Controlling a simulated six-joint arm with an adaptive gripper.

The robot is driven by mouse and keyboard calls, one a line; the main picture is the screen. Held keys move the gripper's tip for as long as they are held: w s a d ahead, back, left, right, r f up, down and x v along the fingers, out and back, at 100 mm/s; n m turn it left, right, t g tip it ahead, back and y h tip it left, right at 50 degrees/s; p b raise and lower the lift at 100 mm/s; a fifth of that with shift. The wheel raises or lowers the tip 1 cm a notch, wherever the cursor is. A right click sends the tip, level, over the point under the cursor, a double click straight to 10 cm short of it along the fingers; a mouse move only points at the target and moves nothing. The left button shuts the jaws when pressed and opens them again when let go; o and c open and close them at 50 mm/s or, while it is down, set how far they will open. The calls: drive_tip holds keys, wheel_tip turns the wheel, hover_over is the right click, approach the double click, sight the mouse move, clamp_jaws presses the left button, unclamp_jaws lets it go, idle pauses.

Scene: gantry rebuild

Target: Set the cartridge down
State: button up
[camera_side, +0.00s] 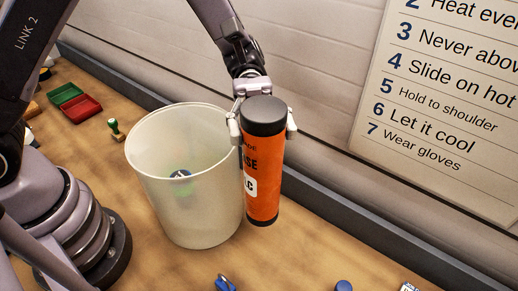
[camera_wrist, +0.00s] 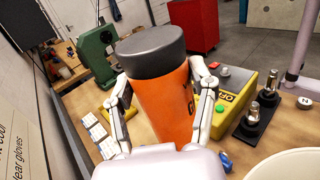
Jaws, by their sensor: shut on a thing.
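The cartridge (camera_side: 263,165) is an orange cylinder with dark end caps and printed lettering, held upright. My gripper (camera_side: 261,126) is shut around its upper part, one finger on each side. In the side view it appears beside the right rim of a translucent bin; I cannot tell whether its lower end touches the bench. In the wrist view the cartridge (camera_wrist: 170,100) fills the middle, between the two fingers of my gripper (camera_wrist: 165,105). Its lower end is hidden there by my wrist.
The bin (camera_side: 165,190) stands on the wooden bench (camera_side: 290,265), close by. Red and green trays (camera_side: 75,103) and a stamp (camera_side: 116,130) lie at the back left. The wrist view shows a yellow box (camera_wrist: 232,98), a black holder with metal posts (camera_wrist: 258,120) and a green machine (camera_wrist: 97,52).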

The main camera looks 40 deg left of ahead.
drive_tip(key=s+a+r+m+g+y, duration=0.3)
drive_tip(key=s+a+m+g+y, duration=0.2)
drive_tip(key=s+a+m+y, duration=1.05)
drive_tip(key=w+a+f+m+t+y, duration=0.25)
drive_tip(key=w+a+t+y, duration=0.35)
drive_tip(key=a, duration=0.7)
drive_tip(key=w+a+f+m+t+y, duration=0.2)
drive_tip(key=w+a+m+y, duration=0.15)
drive_tip(key=w+a, duration=0.6)
drive_tip(key=w+a+f+m+t+y, duration=0.35)
drive_tip(key=a+y, duration=0.25)
drive_tip(key=a, duration=0.9)
drive_tip(key=w+a+f+m+t, duration=0.2)
drive_tip(key=a+t, duration=0.2)
drive_tip(key=a, duration=0.3)
drive_tip(key=w+a+f+m+t, duration=0.2)
drive_tip(key=a+t, duration=0.2)
drive_tip(key=a, duration=0.3)
wheel_tip(320, 180, down, 9)
drive_tip(key=shift+a, duration=0.35)
drive_tip(key=shift+w+t, duration=0.1)
drive_tip(key=shift+t, duration=0.15)
